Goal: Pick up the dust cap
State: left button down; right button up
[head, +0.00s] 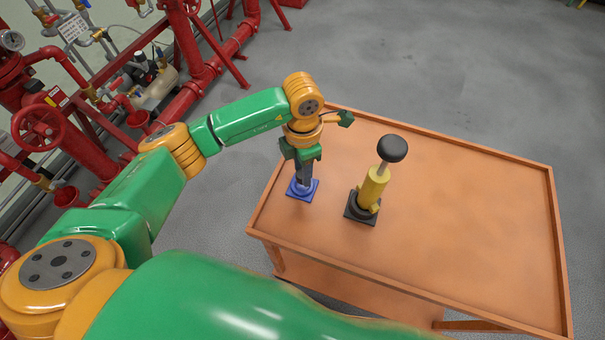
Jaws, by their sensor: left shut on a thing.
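My left gripper (303,178) points down at the left side of the orange table. Its dark fingers are shut at a small blue piece with a square plate (300,192). The dust cap is not clearly seen; the thing between the fingers is mostly hidden by them. To the right stands a yellow valve-like body (373,187) on a black square base (361,208), upright, with a pale stem and a round black top (392,148). It is apart from the gripper. My right gripper is not in view.
The orange table (470,215) has a raised rim, and its right half is bare. Red pipes and valves (195,50) stand along the wall at upper left. Grey floor (440,60) is open behind the table.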

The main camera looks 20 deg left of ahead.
pick_arm(q)
jog(key=s+d+r+b, duration=0.2)
jog(key=s+d+r, duration=0.4)
jog(key=s+r, duration=0.4)
jog(key=shift+s+d+r, duration=0.25)
jog(key=shift+s, duration=1)
jog(key=c, duration=1.3)
grip_release()
grip_shut()
